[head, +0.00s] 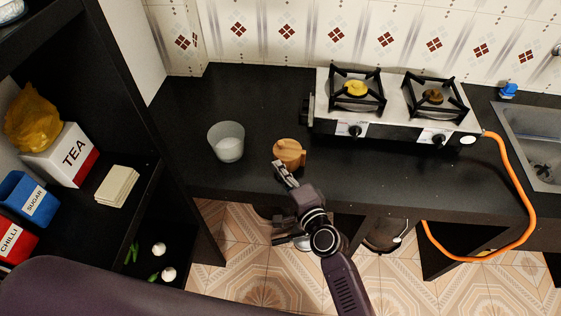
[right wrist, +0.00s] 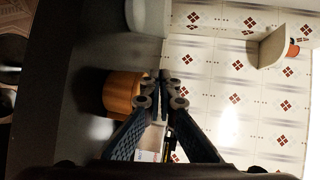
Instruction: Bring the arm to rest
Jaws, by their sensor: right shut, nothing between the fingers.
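My right gripper (head: 283,172) reaches over the front edge of the black counter in the head view. It is shut with nothing held. Its fingertips are close to a round wooden container (head: 289,153) on the counter; I cannot tell whether they touch. In the right wrist view the two fingers (right wrist: 163,88) meet just right of the wooden container (right wrist: 122,92). My left gripper is not in view.
A whitish cup (head: 227,143) stands left of the wooden container. A two-burner stove (head: 395,123) with an orange hose (head: 530,205) stands at the right, beside a sink (head: 530,120). A dark shelf with a TEA box (head: 66,158) is at the left.

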